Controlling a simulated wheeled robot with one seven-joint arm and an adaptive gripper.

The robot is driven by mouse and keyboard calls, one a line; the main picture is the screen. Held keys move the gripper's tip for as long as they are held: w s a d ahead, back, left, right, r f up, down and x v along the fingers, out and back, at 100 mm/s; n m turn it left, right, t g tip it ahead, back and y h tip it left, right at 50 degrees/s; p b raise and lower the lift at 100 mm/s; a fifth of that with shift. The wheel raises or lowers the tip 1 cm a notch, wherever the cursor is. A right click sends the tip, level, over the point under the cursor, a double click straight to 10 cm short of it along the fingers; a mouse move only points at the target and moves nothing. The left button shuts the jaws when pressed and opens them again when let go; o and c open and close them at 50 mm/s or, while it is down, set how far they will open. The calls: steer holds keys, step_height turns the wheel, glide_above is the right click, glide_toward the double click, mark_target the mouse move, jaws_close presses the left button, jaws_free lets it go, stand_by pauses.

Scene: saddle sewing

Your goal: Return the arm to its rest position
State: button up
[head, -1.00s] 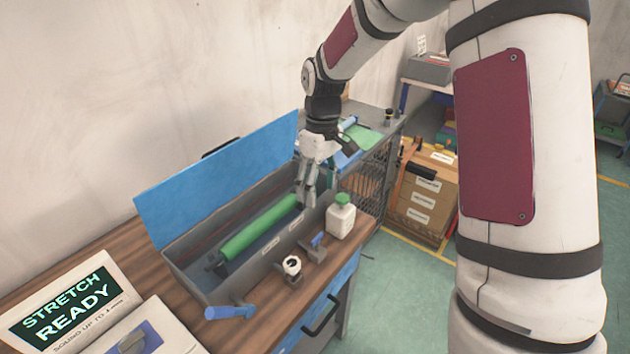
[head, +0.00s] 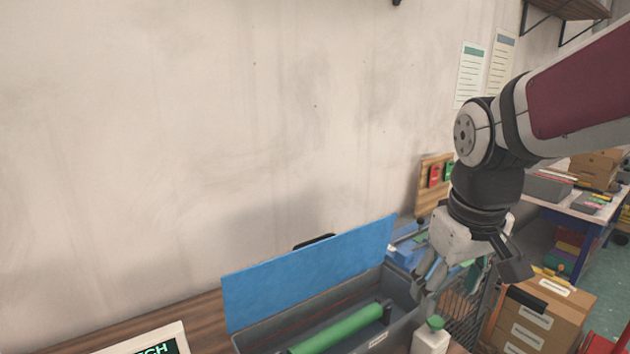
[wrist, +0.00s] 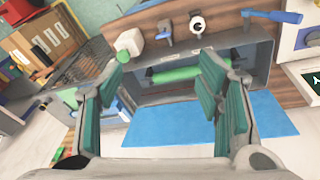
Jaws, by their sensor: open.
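My gripper (head: 452,280) hangs from my arm at the right of the head view, pointing down above the right end of an open grey toolbox. In the wrist view my gripper (wrist: 160,98) is open, its green-padded fingers wide apart with nothing between them. My arm reaches in from the upper right of the head view, bent at the wrist joint.
The grey toolbox (head: 408,328) holds a green roll (head: 340,330), and its blue lid (head: 310,275) stands open. A white bottle (head: 430,340) stands beside it. Cardboard boxes (head: 540,318) are at the right.

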steer(key=s+r+m+t+b, duration=0.1)
steer(key=s+m+t, duration=0.1)
steer(key=s, duration=0.8)
steer(key=shift+r+m+t+y+b, duration=0.15)
steer(key=shift+m+t+y+b, duration=0.15)
steer(key=shift+m+t, duration=0.15)
steer(key=shift+s+a, duration=0.1)
